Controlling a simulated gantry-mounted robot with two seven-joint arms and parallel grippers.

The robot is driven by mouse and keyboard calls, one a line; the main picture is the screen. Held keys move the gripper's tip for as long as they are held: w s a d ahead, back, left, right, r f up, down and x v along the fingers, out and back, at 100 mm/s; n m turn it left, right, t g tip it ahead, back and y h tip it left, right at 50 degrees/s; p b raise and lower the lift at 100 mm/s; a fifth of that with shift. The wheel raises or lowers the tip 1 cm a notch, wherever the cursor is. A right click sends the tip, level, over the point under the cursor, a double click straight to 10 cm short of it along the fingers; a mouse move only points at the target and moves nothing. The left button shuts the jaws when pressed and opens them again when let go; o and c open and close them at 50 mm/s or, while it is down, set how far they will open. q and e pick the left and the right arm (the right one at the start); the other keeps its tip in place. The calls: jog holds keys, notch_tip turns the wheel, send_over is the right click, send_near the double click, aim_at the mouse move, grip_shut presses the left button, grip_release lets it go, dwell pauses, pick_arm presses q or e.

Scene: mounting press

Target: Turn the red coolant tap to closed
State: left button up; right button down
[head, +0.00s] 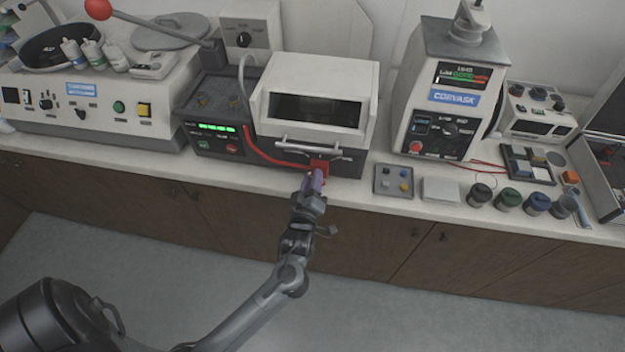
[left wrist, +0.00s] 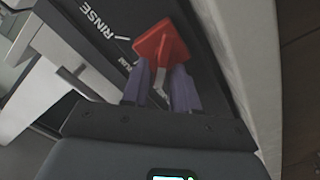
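The red coolant tap (head: 319,167) is at the lower front of the white-hooded press, at the end of a red hose. In the left wrist view its red handle (left wrist: 162,44) lies just beyond my fingertips, over a dark panel. My left gripper (head: 313,182) is right in front of the tap. In the left wrist view its two purple fingers (left wrist: 160,82) stand apart, with a pale stem below the handle showing between them. I see no clear grip on the handle. My right gripper is in neither view.
The press (head: 315,95) has a metal bar handle (head: 308,147) just above the tap. The dark panel carries the word RINSE (left wrist: 97,22). A small button tray (head: 394,181), a pale block (head: 441,190) and several dark jars stand to the right. The floor in front is clear.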

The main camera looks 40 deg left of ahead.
pick_arm(q)
jog(key=shift+o, duration=1.1)
jog(key=v, duration=1.1)
jog(key=shift+p, duration=0.4)
jog(key=shift+a, duration=0.1)
